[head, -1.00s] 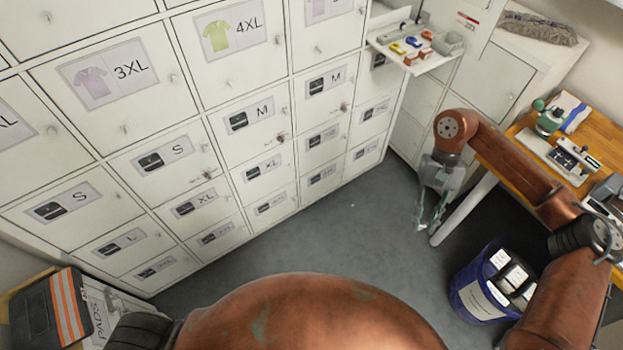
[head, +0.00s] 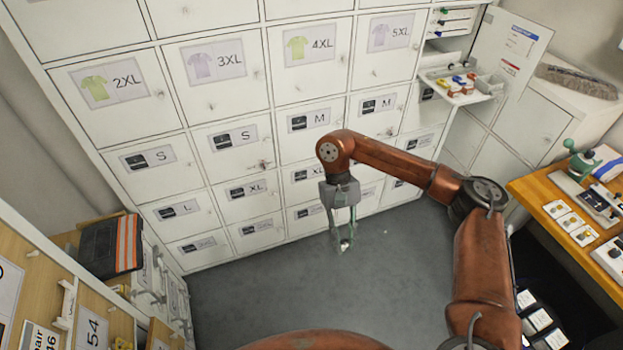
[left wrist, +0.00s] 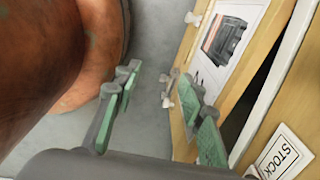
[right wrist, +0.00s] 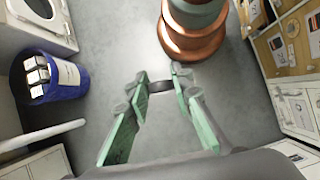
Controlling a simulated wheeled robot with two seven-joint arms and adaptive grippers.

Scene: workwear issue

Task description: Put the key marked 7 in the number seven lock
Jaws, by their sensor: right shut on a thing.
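My right gripper (head: 343,246) hangs over the grey floor in front of the lockers in the head view. In the right wrist view its fingertips (right wrist: 160,84) are closed on a small dark thing (right wrist: 160,76). I cannot read a mark on it or tell whether it is the key marked 7. The lockers carry small locks; one near an S door (head: 263,165) shows a reddish spot. No lock number is readable, so I cannot tell which is number seven. My left gripper (left wrist: 160,92) is open and empty in the left wrist view, beside a wooden board.
A pull-out shelf (head: 490,92) with small coloured items juts out at the back right. A wooden bench (head: 535,190) stands on the right. Wooden boards with labels (head: 40,270) and a dark item with orange stripes (head: 110,245) are on the left. The middle floor is clear.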

